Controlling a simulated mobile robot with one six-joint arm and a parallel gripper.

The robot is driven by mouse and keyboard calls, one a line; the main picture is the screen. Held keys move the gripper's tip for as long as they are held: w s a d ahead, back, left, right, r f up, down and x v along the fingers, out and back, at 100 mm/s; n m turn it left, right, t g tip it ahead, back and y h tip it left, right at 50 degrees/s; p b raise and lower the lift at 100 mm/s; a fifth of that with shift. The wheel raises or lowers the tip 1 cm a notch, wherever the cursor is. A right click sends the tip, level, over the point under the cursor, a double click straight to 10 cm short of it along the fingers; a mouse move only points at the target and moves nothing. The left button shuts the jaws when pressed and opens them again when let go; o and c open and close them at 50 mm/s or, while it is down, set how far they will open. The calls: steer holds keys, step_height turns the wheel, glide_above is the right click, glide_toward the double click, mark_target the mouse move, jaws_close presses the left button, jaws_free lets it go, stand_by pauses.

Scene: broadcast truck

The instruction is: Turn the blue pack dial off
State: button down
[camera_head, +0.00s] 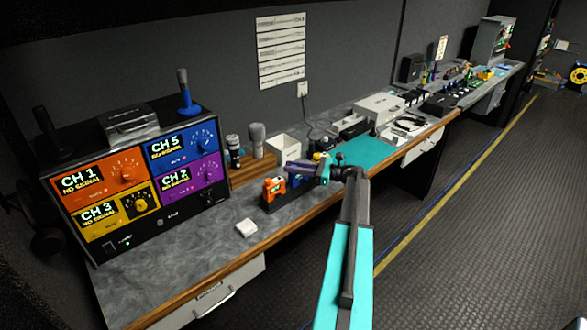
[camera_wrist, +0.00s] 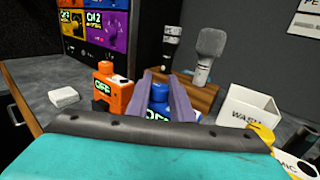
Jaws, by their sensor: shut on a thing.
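The blue pack's dial (camera_wrist: 159,92) shows in the wrist view between the two long grey-purple fingers of my gripper (camera_wrist: 162,78). The gripper is shut on this blue dial. Part of a pale label shows on the blue pack (camera_wrist: 157,108) below the dial, but I cannot read it for certain. The fingers hide the pack's sides. In the head view my gripper (camera_head: 321,166) reaches the packs near the bench's front edge, and the arm hides much of the blue pack. An orange pack (camera_wrist: 113,97) reading OFF stands just left of it; it also shows in the head view (camera_head: 275,189).
A channel panel (camera_head: 140,182) stands at the bench's left. A white block (camera_head: 246,228) lies in front. A grey microphone (camera_wrist: 209,50) on a wooden stand and a white bin (camera_wrist: 245,108) stand behind and right. A teal mat (camera_head: 362,153) lies beyond.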

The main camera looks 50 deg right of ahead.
steer(key=c, duration=1.6)
jaws_free()
steer(key=shift+o, duration=0.2)
steer(key=shift+b+v, duration=0.4)
steer(key=shift+v, duration=0.5)
steer(key=b+v, duration=0.3)
steer(key=v, duration=0.9)
steer(key=shift+b, duration=0.35)
